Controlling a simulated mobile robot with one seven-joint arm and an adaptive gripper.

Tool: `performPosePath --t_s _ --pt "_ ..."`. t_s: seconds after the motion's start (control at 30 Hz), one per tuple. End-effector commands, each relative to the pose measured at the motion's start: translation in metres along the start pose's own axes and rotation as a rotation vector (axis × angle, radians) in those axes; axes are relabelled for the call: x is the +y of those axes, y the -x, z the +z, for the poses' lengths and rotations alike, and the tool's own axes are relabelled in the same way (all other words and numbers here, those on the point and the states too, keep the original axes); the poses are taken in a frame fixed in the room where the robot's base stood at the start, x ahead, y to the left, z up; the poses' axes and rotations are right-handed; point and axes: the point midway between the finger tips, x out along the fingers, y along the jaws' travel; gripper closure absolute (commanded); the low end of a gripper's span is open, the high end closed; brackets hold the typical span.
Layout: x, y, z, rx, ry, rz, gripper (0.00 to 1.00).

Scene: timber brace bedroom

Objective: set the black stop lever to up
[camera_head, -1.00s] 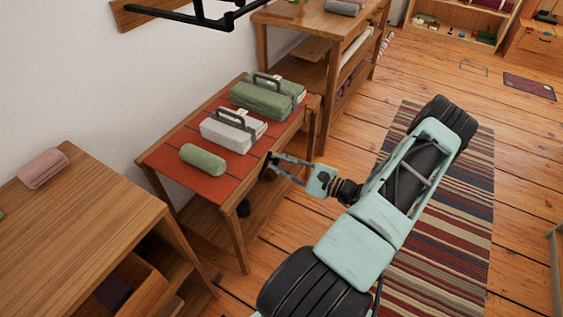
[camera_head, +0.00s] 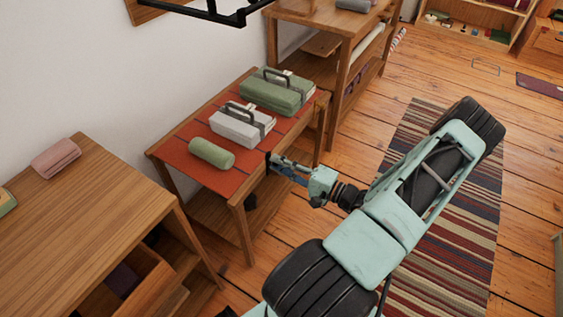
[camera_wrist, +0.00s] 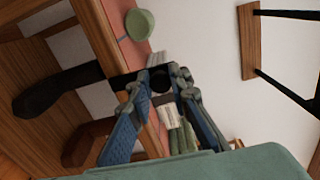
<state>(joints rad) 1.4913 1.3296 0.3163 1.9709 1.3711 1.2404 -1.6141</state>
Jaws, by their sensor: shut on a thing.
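The black stop lever (camera_wrist: 70,82) shows in the wrist view as a dark bar at the table's front edge. It runs from a broad end at the left to my fingertips. My gripper (camera_wrist: 156,88) is shut on its near end, with the blue-padded fingers on either side. In the head view my gripper (camera_head: 273,165) is at the front edge of the red-topped table (camera_head: 221,178), and the fingers hide much of the lever. I cannot make out the lever's pivot or its exact angle.
On the red top lie a green roll (camera_head: 212,153), a white strapped bundle (camera_head: 238,128) and a green strapped bundle (camera_head: 275,95). A wooden desk (camera_head: 80,215) stands at left, a taller shelf unit (camera_head: 342,55) behind. A black wall bracket (camera_head: 208,10) hangs above. A striped rug covers the floor at right.

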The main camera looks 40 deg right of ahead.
Motion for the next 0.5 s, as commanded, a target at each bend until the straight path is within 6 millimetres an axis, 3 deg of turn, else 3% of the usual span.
performPosePath --t_s 0.5 --pt "0.0007 0.0009 0.003 0.001 0.051 0.001 1.0"
